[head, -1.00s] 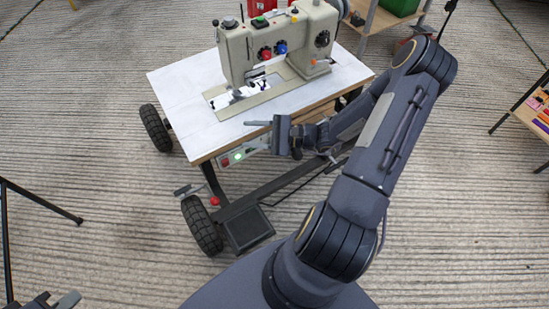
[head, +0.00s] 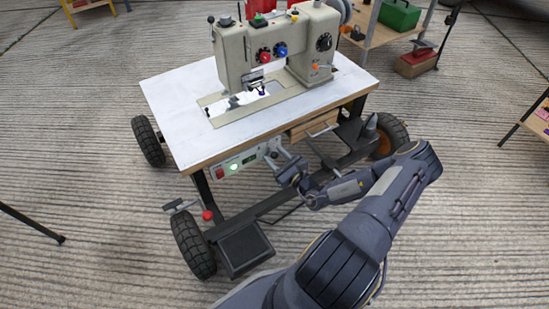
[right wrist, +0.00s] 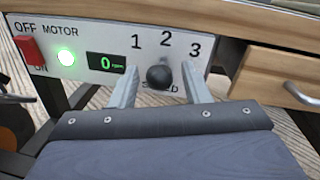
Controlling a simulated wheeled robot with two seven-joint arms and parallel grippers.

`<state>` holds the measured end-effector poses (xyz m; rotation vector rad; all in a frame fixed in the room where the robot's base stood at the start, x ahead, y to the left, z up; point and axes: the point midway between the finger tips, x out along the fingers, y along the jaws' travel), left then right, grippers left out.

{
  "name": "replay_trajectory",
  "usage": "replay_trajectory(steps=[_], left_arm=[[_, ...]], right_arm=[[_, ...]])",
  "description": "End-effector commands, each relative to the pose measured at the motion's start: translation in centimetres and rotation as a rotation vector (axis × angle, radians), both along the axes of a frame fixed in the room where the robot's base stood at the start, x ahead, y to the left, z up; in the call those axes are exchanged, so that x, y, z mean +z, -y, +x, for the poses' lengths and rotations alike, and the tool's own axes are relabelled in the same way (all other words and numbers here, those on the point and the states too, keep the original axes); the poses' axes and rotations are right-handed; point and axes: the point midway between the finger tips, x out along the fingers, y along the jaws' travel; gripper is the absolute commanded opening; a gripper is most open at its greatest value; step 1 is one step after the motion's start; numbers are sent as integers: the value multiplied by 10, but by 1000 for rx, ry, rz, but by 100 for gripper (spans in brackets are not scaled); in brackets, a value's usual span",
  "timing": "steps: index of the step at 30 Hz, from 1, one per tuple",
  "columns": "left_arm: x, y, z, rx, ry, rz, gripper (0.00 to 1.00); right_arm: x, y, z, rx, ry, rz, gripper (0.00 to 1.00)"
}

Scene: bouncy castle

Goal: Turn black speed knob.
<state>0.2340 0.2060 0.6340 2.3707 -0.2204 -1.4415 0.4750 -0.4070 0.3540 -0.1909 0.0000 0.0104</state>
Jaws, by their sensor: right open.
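The black speed knob (right wrist: 159,77) is a round ball on the control panel under the sewing table, below the numbers 1, 2 and 3. It sits below the 2. My right gripper (right wrist: 158,80) is open, with one finger on each side of the knob in the right wrist view. I cannot tell whether the fingers touch it. In the head view my right gripper (head: 279,157) is at the panel under the table's front edge and hides the knob. My left gripper is not in view.
The panel (right wrist: 90,35) has a red motor switch (right wrist: 30,49), a lit green light (right wrist: 66,57) and a display (right wrist: 106,64) reading 0. A wooden drawer (right wrist: 285,75) is right of it. The table (head: 170,105) carries a sewing machine (head: 232,62); a pedal (head: 243,248) is below.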

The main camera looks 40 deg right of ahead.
Motion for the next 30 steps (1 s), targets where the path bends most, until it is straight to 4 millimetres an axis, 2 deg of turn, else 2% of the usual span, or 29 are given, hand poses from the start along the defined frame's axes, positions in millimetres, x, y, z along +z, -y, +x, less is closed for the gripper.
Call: replay_trajectory(steps=[4,11,21,30], left_arm=[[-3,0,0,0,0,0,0],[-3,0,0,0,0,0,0],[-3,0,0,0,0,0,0],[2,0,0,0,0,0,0]], right_arm=[[0,0,8,1,1,0,43],[1,0,9,1,0,0,43],[1,0,8,1,0,0,1],[2,2,8,0,5,48,0]])
